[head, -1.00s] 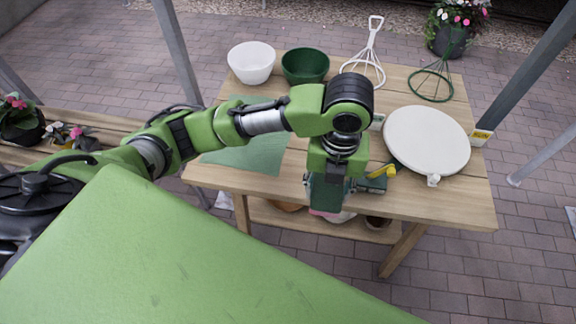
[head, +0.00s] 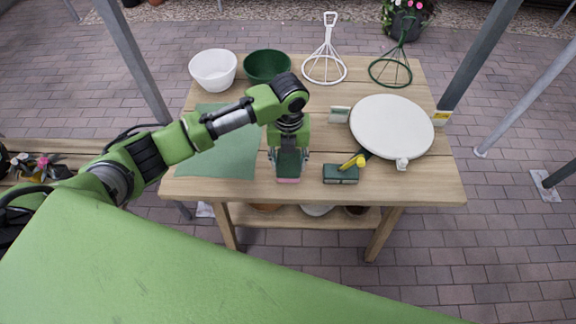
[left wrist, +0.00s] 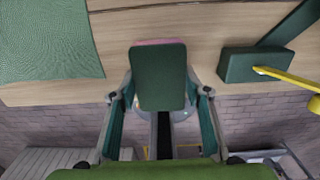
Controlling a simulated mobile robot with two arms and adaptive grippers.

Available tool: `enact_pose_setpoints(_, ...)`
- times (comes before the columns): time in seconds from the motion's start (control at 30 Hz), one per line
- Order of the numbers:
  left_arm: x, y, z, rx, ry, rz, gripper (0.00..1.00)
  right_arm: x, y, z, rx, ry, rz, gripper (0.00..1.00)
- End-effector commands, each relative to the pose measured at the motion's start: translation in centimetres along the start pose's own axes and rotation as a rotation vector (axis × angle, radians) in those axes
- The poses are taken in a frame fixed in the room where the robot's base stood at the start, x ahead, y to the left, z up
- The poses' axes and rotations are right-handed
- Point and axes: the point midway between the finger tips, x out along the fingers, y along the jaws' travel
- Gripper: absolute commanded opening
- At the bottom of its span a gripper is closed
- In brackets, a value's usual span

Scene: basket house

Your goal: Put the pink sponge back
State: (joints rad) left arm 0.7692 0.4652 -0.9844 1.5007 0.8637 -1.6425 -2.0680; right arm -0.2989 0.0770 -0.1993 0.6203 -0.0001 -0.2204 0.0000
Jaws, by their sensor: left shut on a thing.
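The pink sponge (head: 288,181) shows as a thin pink edge under a dark green block at the table's front edge. In the left wrist view its dark green face (left wrist: 158,78) is seen between my fingers, with pink (left wrist: 158,42) at its far end. My left gripper (head: 289,157) points down and is shut on it. The sponge is above or at the wooden tabletop near the front; I cannot tell whether it touches. My right gripper is not in view.
A dark green block (head: 340,175) with a yellow-handled tool lies to the right. A white round board (head: 392,126) is behind it. A green cloth (head: 222,155) lies left. Bowls (head: 213,70) (head: 267,66) and wire stands (head: 325,68) (head: 390,72) stand at the back.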

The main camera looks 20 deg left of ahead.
Motion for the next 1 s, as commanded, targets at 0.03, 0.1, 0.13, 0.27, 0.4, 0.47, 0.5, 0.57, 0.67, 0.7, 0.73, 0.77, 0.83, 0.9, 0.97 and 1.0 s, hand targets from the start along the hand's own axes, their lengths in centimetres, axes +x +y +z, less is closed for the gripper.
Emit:
enact_pose_setpoints(0.03,0.5,0.2,0.3,-0.001,0.002,0.003,0.24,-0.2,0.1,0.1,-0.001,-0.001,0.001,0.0)
enact_pose_setpoints(0.1,1.7,0.1,0.1,-0.001,0.004,0.003,0.24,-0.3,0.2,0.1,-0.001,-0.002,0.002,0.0)
enact_pose_setpoints(0.13,2.1,0.1,0.1,-0.001,0.004,0.003,0.24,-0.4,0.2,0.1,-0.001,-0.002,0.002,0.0)
enact_pose_setpoints(0.27,3.2,0.1,0.2,0.0,0.0,0.002,0.24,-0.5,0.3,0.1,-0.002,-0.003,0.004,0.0)
enact_pose_setpoints(0.4,3.4,0.1,0.2,0.001,-0.001,0.001,0.24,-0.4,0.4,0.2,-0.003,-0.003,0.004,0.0)
enact_pose_setpoints(0.47,3.4,0.1,0.2,0.001,-0.001,0.001,0.24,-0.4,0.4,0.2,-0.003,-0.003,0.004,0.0)
enact_pose_setpoints(0.5,3.4,0.1,0.2,0.001,-0.001,0.001,0.24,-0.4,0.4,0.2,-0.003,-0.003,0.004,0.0)
enact_pose_setpoints(0.57,3.5,0.1,0.2,0.0,-0.001,0.001,0.24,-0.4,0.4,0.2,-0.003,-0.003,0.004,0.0)
enact_pose_setpoints(0.67,3.8,0.1,0.2,0.0,0.0,0.002,0.24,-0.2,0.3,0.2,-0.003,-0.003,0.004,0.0)
enact_pose_setpoints(0.7,3.7,0.1,0.2,0.0,-0.001,0.001,0.54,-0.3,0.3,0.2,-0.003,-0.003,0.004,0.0)
enact_pose_setpoints(0.73,3.7,0.1,0.2,0.0,-0.001,0.001,0.61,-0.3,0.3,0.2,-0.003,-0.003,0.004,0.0)
enact_pose_setpoints(0.77,3.7,0.1,0.2,0.0,0.0,0.001,0.61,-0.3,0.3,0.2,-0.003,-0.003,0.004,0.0)
enact_pose_setpoints(0.83,3.7,0.1,0.2,0.0,0.0,0.001,0.61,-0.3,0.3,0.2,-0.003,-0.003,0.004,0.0)
enact_pose_setpoints(0.9,3.7,0.1,0.2,0.0,0.0,0.001,0.61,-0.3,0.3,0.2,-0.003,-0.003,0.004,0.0)
enact_pose_setpoints(0.97,3.7,0.1,0.2,0.0,0.0,0.001,0.61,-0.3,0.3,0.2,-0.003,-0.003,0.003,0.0)
enact_pose_setpoints(1.0,3.7,0.1,0.2,0.0,0.0,0.001,0.61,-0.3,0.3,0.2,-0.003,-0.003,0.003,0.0)
